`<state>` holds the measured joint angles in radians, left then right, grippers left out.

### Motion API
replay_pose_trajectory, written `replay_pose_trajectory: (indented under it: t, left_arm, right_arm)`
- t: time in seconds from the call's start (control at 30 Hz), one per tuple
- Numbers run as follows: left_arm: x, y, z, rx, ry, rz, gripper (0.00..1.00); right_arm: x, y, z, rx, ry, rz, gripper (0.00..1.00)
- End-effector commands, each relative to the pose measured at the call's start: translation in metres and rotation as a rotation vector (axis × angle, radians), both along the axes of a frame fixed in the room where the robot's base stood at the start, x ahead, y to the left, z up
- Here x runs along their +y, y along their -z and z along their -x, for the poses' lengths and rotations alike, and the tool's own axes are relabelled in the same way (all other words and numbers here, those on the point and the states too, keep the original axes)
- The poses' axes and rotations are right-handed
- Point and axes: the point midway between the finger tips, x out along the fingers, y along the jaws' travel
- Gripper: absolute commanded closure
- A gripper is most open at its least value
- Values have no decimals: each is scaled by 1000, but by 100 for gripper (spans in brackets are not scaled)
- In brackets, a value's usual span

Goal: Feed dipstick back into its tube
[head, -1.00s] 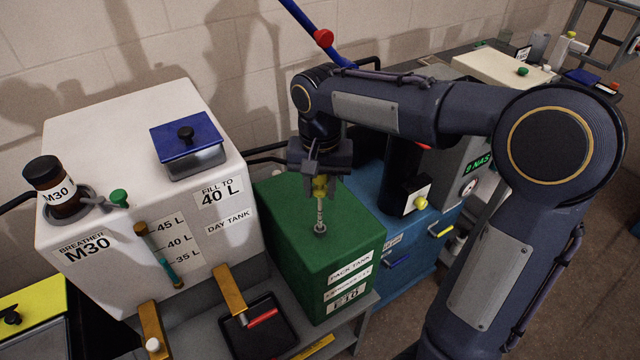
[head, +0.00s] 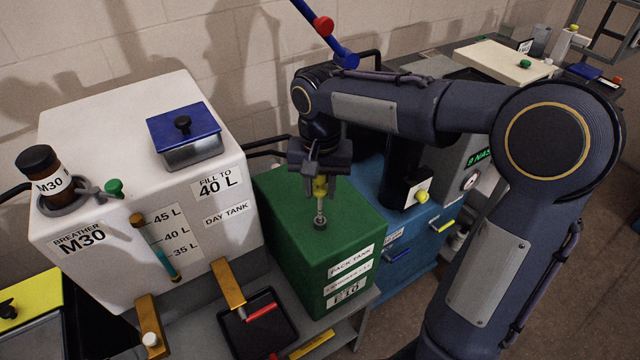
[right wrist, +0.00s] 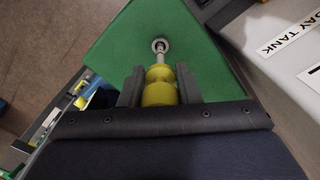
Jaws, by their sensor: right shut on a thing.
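The dipstick has a yellow handle (head: 320,187) with a metal rod (head: 320,209) below it. My right gripper (head: 320,178) is shut on the yellow handle above the green pack tank (head: 290,218). The tube opening (head: 320,224) is a small round collar on the tank's top. The rod stands about upright and its lower end meets the collar; how deep it sits inside is hidden. In the right wrist view the yellow handle (right wrist: 159,90) is between the two fingers and the rod leads to the collar (right wrist: 160,45). My left gripper is not in view.
The white day tank (head: 130,190) with a blue-lidded box (head: 186,135) stands to the left. A blue cabinet (head: 410,235) stands to the right. A black tray (head: 258,335) with a red-handled thing lies in front. A blue bar (head: 320,30) hangs behind my arm.

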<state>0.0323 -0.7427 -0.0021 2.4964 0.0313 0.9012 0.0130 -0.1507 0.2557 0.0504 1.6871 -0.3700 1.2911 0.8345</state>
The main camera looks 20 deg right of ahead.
Motion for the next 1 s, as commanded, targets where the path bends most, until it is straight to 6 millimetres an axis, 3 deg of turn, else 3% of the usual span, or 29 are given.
replay_pose_trajectory:
  t: [1.0]
  left_arm:
    - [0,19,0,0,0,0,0]
  right_arm:
    - [0,26,0,0,0,0,100]
